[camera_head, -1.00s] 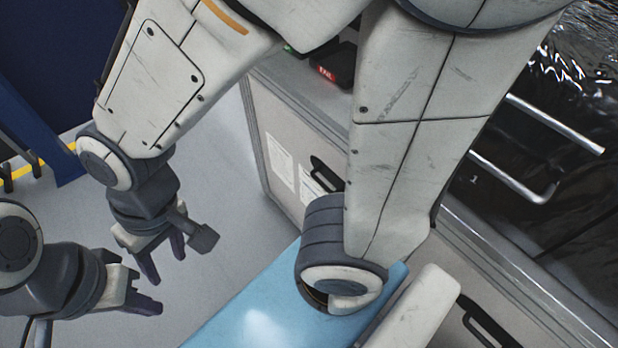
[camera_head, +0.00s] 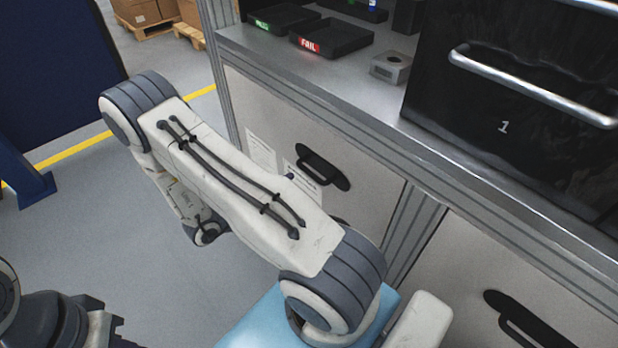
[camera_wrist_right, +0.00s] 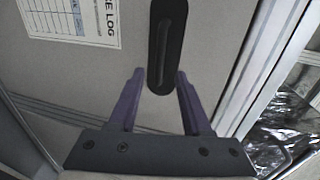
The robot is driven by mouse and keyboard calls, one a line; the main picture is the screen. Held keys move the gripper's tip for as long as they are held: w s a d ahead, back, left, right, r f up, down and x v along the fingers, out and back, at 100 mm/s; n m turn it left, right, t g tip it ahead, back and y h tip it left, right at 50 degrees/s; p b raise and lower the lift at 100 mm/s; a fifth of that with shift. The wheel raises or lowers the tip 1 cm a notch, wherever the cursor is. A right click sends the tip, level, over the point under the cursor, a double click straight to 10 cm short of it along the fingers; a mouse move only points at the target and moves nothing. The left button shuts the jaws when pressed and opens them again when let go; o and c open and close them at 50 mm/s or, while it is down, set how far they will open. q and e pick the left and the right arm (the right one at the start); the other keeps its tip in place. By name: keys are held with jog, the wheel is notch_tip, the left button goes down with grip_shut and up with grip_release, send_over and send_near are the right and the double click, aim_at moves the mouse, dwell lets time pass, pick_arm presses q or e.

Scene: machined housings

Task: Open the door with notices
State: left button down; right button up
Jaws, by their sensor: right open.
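The door with notices (camera_head: 265,105) is a pale grey cabinet panel under the counter in the head view, and it looks closed. It has two white paper notices (camera_head: 262,153) and a black recessed handle (camera_head: 322,166). In the right wrist view the handle (camera_wrist_right: 167,40) runs upright, with a notice (camera_wrist_right: 75,20) to its left. My right gripper (camera_wrist_right: 160,74) is open, its purple fingers on either side of the handle's lower end. Whether they touch it is unclear. In the head view my right arm hides that gripper. My left gripper (camera_head: 100,325) is partly visible at the lower left.
A second door with a black handle (camera_head: 525,325) is at the lower right. The counter above holds PASS (camera_head: 283,18) and FAIL (camera_head: 330,36) trays, a small metal part (camera_head: 390,67) and a black unit with a bar handle (camera_head: 530,85). Open floor lies left.

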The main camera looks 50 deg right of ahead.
aim_at(310, 171)
jog(key=x, duration=1)
jog(key=shift+w+p, duration=0.15)
jog(key=shift+p, duration=0.25)
jog(key=shift+a, duration=0.1)
grip_shut()
dwell(0.7)
